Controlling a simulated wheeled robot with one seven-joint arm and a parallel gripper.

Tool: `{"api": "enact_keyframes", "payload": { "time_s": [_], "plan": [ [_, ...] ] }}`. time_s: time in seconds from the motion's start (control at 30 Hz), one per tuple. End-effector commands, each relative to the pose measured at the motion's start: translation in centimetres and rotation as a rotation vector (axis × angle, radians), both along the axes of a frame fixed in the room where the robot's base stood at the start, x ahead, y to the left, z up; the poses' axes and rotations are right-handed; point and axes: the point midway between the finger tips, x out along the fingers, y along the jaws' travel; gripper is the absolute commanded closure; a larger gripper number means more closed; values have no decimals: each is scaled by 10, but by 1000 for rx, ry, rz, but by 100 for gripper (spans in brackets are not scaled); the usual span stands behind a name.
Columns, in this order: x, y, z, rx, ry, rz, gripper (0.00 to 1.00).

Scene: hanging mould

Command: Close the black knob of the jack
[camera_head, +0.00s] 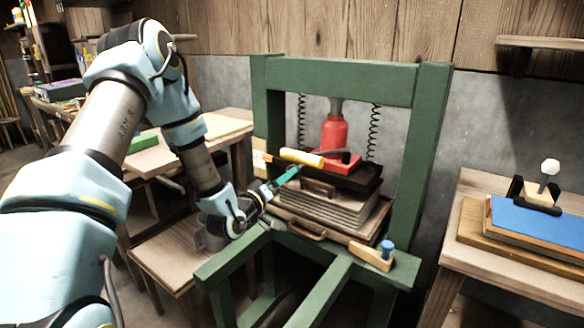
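The red jack (334,133) stands upright in the green press frame (340,84), under its top beam. A yellow handle (302,158) sticks out to the left at the jack's base. A small black part (346,157) shows beside the handle at the front of the jack; I cannot tell for sure that it is the knob. My gripper (289,175) reaches in from the left, its tip just below and left of the yellow handle. I cannot tell whether it touches anything or whether its fingers are apart.
Stacked boards (335,205) lie under the jack. A wooden block with a blue knob (387,249) sits on the frame's front right. A table (525,262) with a blue board (540,222) stands at right. Black springs hang beside the jack. Wooden tables stand at left.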

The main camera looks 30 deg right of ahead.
Motion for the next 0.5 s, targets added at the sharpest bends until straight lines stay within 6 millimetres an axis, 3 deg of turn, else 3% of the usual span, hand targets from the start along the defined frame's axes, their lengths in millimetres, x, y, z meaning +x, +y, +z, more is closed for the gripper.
{"api": "enact_keyframes", "payload": {
  "time_s": [0.3, 0.5],
  "plan": [
    [32, -50, 3, 1, 0, -1, 19],
    [45, -69, 2, 2, 0, 1, 19]
  ]
}}
